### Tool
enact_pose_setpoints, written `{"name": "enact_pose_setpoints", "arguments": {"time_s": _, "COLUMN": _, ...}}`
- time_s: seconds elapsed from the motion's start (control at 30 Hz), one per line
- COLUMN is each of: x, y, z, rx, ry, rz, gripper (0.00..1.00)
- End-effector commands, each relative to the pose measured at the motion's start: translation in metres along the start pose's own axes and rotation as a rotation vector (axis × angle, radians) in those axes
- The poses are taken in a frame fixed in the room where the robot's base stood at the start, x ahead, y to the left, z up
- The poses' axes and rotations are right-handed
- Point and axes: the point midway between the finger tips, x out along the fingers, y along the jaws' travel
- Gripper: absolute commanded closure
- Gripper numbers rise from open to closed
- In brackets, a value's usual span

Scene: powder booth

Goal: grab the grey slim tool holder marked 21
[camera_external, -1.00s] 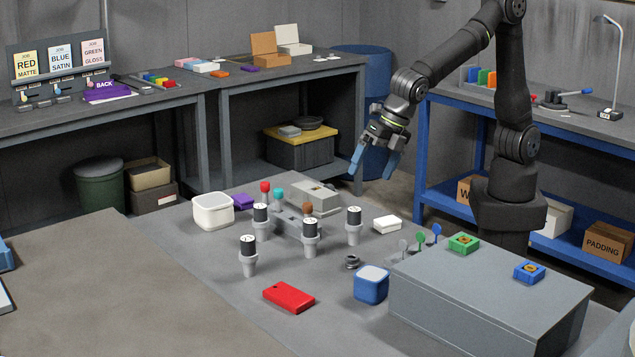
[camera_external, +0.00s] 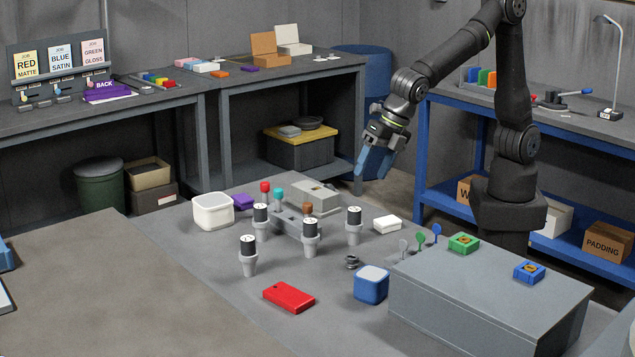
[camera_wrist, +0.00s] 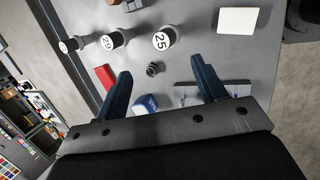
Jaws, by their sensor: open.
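Several light grey slim holders with black collars and white-topped caps stand upright on the grey table. In the external view they are at back left (camera_external: 260,222), front left (camera_external: 248,258), middle (camera_external: 310,238) and right (camera_external: 353,227); their marks are too small to read there. In the wrist view one cap reads 25 (camera_wrist: 163,38) and another reads 29 (camera_wrist: 112,40). A third holder (camera_wrist: 66,46) has an unreadable mark. I cannot tell which is 21. My gripper (camera_external: 373,171) is open and empty, above and behind the holders; its blue fingers also show in the wrist view (camera_wrist: 160,66).
A red block (camera_external: 289,297), a dark ring (camera_external: 352,262) and a blue box (camera_external: 371,285) lie in front of the holders. A large grey box (camera_external: 488,305) stands at right. A white bin (camera_external: 212,211) and grey blocks (camera_external: 314,198) sit behind.

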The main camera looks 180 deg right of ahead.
Motion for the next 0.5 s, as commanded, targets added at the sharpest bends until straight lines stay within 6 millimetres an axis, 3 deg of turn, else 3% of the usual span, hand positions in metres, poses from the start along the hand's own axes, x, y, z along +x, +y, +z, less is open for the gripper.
{"name": "enact_pose_setpoints", "arguments": {"time_s": 0.17, "x": 0.001, "y": 0.005, "z": 0.000, "rx": 0.031, "ry": 0.000, "rz": 0.002, "gripper": 0.35}}
{"name": "enact_pose_setpoints", "arguments": {"time_s": 0.27, "x": 0.004, "y": 0.020, "z": 0.001, "rx": 0.135, "ry": 0.001, "rz": 0.009, "gripper": 0.35}}
{"name": "enact_pose_setpoints", "arguments": {"time_s": 0.5, "x": 0.018, "y": 0.086, "z": 0.003, "rx": 0.625, "ry": 0.013, "rz": 0.042, "gripper": 0.35}}
